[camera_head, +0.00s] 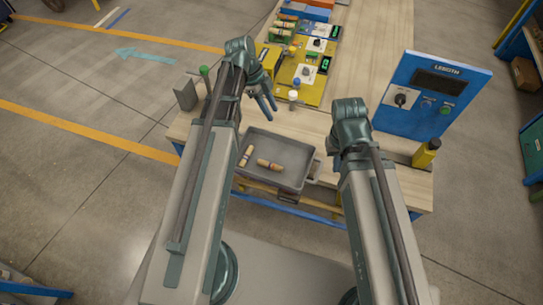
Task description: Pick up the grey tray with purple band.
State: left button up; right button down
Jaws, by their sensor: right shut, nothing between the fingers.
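The grey tray (296,182) sits at the near edge of the wooden table, between my two arms. Two wooden turned pieces (269,165) with dark bands lie in it. I cannot make out a purple band; my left arm covers part of the tray's left side. My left gripper (266,104) is above the table beyond the tray's far rim, with its fingers apart and nothing between them. My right gripper (334,147) is by the tray's right side, mostly hidden by its own arm, shut and empty. Neither gripper holds the tray.
A yellow fixture board (305,75) with displays lies behind the tray. A grey plate (186,94) and a green-topped post (204,73) are at the left.

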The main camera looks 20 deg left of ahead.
pick_arm(q)
jog(key=shift+f, duration=0.15)
jog(key=b+x, duration=0.8)
jog(key=shift+f, duration=0.2)
jog(key=b+x, duration=0.2)
jog(key=a+b+x, duration=0.1)
jog(key=b+x, duration=0.2)
jog(key=shift+w+d+f, duration=0.1)
jog(key=shift+w+f, duration=0.1)
jog(key=shift+f, duration=0.15)
jog(key=shift+r, duration=0.1)
jog(key=shift+c, duration=0.2)
grip_shut()
dwell(0.8)
